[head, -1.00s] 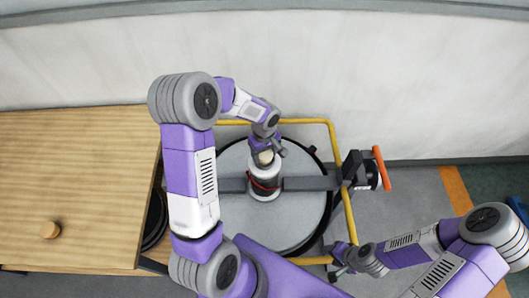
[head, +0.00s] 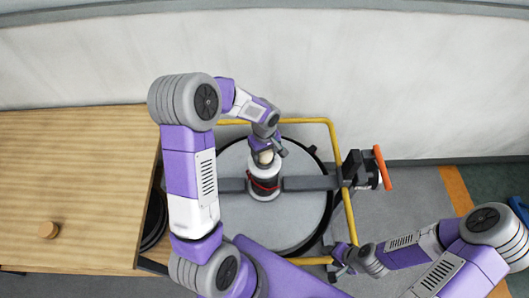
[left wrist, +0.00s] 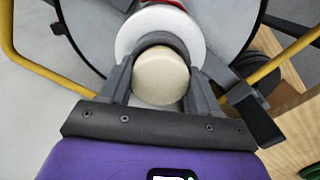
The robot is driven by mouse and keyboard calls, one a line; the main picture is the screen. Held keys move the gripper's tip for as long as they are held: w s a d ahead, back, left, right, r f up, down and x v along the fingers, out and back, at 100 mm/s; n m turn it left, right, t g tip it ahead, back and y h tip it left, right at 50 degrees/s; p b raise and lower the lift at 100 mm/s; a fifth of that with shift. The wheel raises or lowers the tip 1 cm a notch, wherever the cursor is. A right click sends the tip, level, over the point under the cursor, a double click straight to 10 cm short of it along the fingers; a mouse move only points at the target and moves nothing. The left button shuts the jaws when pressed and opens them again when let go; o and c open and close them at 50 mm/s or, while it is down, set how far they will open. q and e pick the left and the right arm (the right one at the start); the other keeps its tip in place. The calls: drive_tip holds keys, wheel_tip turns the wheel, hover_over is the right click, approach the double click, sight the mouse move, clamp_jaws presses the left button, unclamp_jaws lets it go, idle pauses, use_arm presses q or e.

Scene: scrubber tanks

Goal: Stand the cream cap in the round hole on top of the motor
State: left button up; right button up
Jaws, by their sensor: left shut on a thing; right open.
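The cream cap (left wrist: 161,76) is between the fingers of my left gripper (left wrist: 156,82) in the left wrist view. In the head view the cap (head: 264,157) shows partly, under my left gripper (head: 268,148), right at the motor's top. The motor (head: 264,181) is a white cylinder with a red band, standing at the middle of a round tank lid. Its white top ring (left wrist: 126,43) shows around the cap, with a dark curve behind it. The cap and fingers hide most of the hole; I cannot tell if the cap is inside it. My right gripper (head: 340,268) is away from the motor, low in the picture.
The grey tank lid (head: 300,210) has a dark crossbar (head: 312,183) and a yellow rail (head: 334,140) around it. A valve with an orange handle (head: 381,168) stands to the right. A wooden table (head: 80,180) at left bears a small round wooden piece (head: 48,230).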

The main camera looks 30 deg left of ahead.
drive_tip(key=shift+f, duration=0.15)
use_arm(q)
drive_tip(key=o, duration=1.1)
drive_tip(key=shift+o, duration=0.8)
drive_tip(key=shift+r+p, duration=2.2)
drive_tip(key=shift+r, duration=1.3)
use_arm(e)
wheel_tip(320, 180, up, 5)
drive_tip(key=shift+f, duration=0.2)
use_arm(q)
drive_tip(key=shift+f, duration=0.1)
